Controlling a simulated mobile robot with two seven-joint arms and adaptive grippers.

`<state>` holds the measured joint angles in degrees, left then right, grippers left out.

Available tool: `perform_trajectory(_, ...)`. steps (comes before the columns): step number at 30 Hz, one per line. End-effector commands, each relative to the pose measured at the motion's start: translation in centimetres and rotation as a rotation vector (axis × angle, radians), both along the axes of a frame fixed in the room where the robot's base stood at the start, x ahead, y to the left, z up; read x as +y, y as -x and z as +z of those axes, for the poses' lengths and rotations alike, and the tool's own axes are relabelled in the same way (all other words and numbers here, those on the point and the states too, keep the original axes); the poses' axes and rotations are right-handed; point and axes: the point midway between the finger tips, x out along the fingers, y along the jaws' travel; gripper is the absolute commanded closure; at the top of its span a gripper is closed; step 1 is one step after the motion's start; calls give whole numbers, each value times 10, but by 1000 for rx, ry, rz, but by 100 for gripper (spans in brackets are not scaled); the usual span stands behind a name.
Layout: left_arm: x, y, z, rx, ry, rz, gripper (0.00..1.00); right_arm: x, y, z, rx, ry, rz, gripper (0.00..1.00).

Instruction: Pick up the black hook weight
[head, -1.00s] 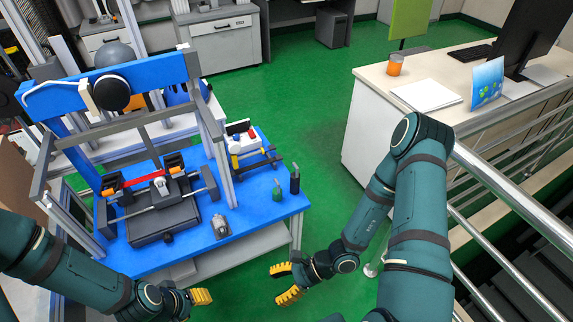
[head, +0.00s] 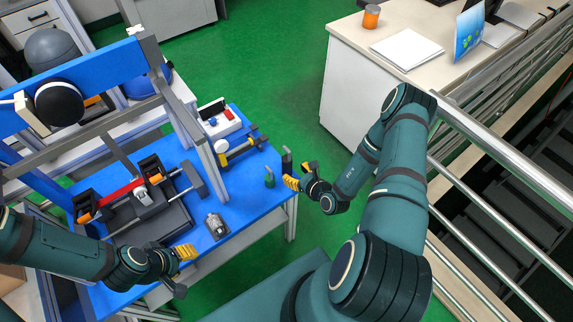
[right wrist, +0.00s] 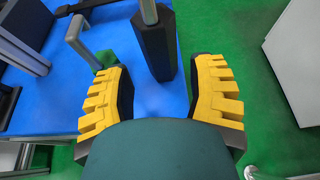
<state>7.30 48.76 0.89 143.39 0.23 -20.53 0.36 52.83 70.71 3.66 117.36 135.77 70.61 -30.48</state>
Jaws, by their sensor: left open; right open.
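The black hook weight (head: 286,160) stands upright near the right corner of the blue table. In the right wrist view it is a dark faceted body (right wrist: 157,48) with a grey rod rising out of the top edge. My right gripper (head: 301,175) is open beside it, its yellow-padded fingers low at the table edge. In the wrist view the weight shows in the gap between the fingers (right wrist: 160,72), apart from both; its exact depth is unclear. A green hook weight (head: 269,179) stands just left of the black one. My left gripper (head: 182,268) is open and empty at the table's front edge.
A silver weight-like object (head: 215,226) lies on the blue table (head: 247,205). A metal railing (head: 500,150) runs along the right. Green floor is clear beyond the table.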

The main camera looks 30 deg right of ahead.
Motion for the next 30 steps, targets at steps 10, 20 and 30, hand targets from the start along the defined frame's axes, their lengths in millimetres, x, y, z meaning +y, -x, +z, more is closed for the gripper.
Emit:
perform_trajectory(10,0,2,-6,4,1,-4,53,3,-29,-13,0,1,1,44)
perform_trajectory(20,-1,5,-16,11,3,-9,53,6,-67,-31,1,-1,2,44)
perform_trajectory(30,-1,5,-16,12,3,-10,53,6,-71,-31,1,-1,2,53)
